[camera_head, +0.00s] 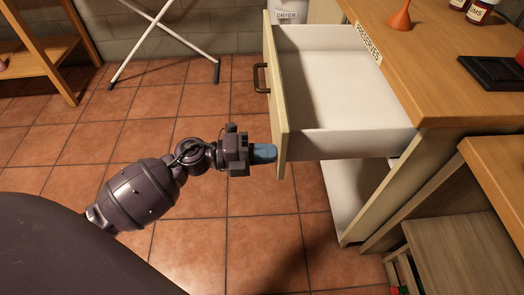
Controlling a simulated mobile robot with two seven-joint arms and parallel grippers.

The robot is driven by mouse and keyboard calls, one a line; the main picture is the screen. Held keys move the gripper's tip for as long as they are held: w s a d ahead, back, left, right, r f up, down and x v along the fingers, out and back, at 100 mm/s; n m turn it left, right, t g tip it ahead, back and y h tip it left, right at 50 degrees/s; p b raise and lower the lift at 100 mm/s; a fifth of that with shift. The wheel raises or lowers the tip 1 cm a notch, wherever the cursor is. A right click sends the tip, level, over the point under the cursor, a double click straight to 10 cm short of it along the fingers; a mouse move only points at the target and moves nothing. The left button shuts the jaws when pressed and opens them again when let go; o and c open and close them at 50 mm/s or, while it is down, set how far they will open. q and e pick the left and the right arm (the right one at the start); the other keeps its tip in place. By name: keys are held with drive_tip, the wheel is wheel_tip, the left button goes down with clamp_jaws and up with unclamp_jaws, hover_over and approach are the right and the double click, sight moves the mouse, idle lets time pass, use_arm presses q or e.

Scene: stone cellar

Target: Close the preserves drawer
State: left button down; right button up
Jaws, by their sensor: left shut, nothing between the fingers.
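The preserves drawer (335,142) is pulled well out of the wooden cabinet at the right, and its white inside is empty. A label reading "PRESERVES" (368,42) is on the countertop edge above it. The drawer's cream front panel (278,100) faces left and carries a dark handle (261,78). My left gripper (272,153) is shut and empty. Its blue fingertips are at the near lower end of the front panel, below the handle; I cannot tell whether they touch it. My right gripper is not in view.
On the wooden countertop (440,60) are an orange funnel (400,16), jars (479,11) and a black tray (493,72). A lower wooden unit (455,235) stands at the near right. White crossed legs (146,42) stand at the back. The tiled floor left of the drawer is clear.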

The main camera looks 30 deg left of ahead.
sight(389, 146)
use_arm(q)
drive_tip(key=x, duration=0.4)
drive_tip(key=p+x, duration=0.1)
drive_tip(key=x, duration=0.2)
drive_tip(key=r+p+x, duration=0.1)
drive_tip(key=x, duration=0.3)
drive_tip(key=shift+w+d, duration=0.2)
drive_tip(key=shift+w, duration=0.05)
drive_tip(key=x, duration=1)
drive_tip(key=f+x, duration=0.1)
drive_tip(key=x, duration=0.5)
drive_tip(key=shift+s+f, duration=0.1)
drive_tip(key=shift+d, duration=0.2)
drive_tip(key=shift+w+r, duration=0.2)
drive_tip(key=shift+w, duration=0.05)
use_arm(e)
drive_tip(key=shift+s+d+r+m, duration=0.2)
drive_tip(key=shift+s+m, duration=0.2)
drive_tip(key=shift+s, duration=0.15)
use_arm(q)
drive_tip(key=shift+d+r, duration=0.1)
drive_tip(key=shift+r, duration=0.05)
